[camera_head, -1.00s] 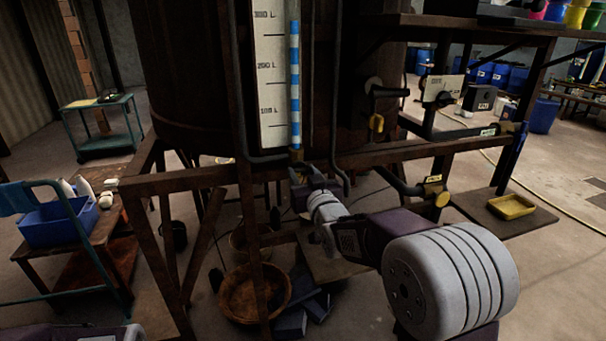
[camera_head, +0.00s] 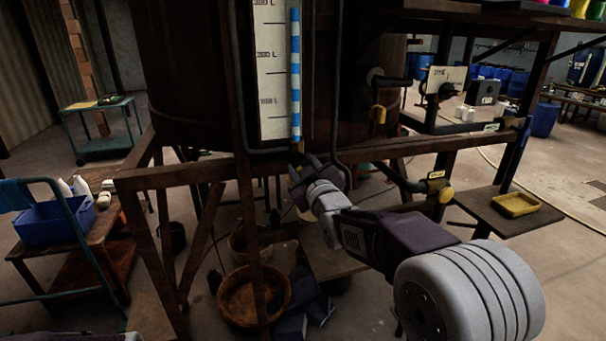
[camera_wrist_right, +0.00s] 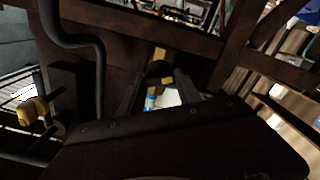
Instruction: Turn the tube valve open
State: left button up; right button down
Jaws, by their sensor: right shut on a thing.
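The sight tube (camera_head: 295,80), banded blue and white, stands upright beside a white litre scale (camera_head: 271,75) on the dark vat. At its foot is the tube valve with a yellow part (camera_head: 297,147); it also shows in the right wrist view as a yellow piece (camera_wrist_right: 161,54) behind a dark round part. My right gripper (camera_head: 303,168) is at the valve, just below the tube's foot, its fingers shut on the valve handle. The fingers hide much of the handle, and its exact angle is hard to tell. My left gripper is not in view.
A rusty frame rail (camera_head: 190,176) runs below the vat. Dark pipes with other yellow handles (camera_head: 378,114) (camera_head: 446,195) stand to the right, near a shelf with a yellow tray (camera_head: 515,204).

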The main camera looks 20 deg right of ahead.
jog(key=n+b, duration=0.1)
jog(key=n, duration=0.1)
jog(key=n+b, duration=0.1)
jog(key=n, duration=0.1)
jog(key=n+b, duration=0.2)
jog(key=shift+a+f+n, duration=0.1)
jog(key=shift+f+n, duration=0.15)
jog(key=shift+n, duration=0.05)
jog(key=n+b, duration=0.3)
jog(key=n, duration=0.2)
jog(key=shift+n, duration=0.3)
jog(key=c, duration=0.8)
grip_release()
jog(key=shift+c, duration=0.2)
jog(key=shift+r, duration=0.1)
jog(key=s, duration=0.9)
jog(key=shift+b, duration=0.45)
